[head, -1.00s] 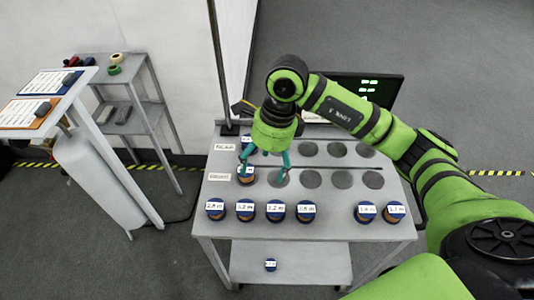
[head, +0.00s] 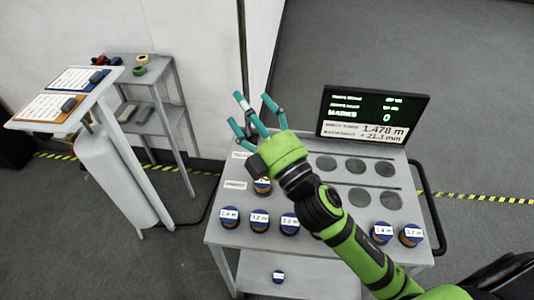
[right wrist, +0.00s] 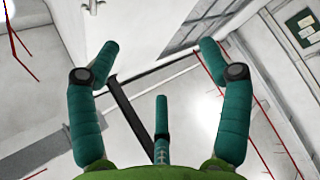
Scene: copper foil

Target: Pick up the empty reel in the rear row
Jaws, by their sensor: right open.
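My right gripper (head: 252,108) is open, raised over the back left of the bench, fingers pointing up and away. In the right wrist view the fingers (right wrist: 160,70) are spread with nothing between them, facing wall and ceiling. One reel (head: 263,187) stands near the left end of the row behind the front one, partly covered by my gripper and arm. The left end of the rearmost row is hidden behind my gripper, so I cannot see a reel there. Front-row reels with white labels (head: 259,222) stand on the bench (head: 232,241). My left gripper is not in view.
Empty dark round spots (head: 355,166) mark the bench's back right. A screen (head: 372,116) stands behind them and a dark post (head: 242,60) at the back left. A small reel (head: 279,277) sits on the lower shelf. A slanted stand (head: 62,95) and grey rack (head: 165,88) are left.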

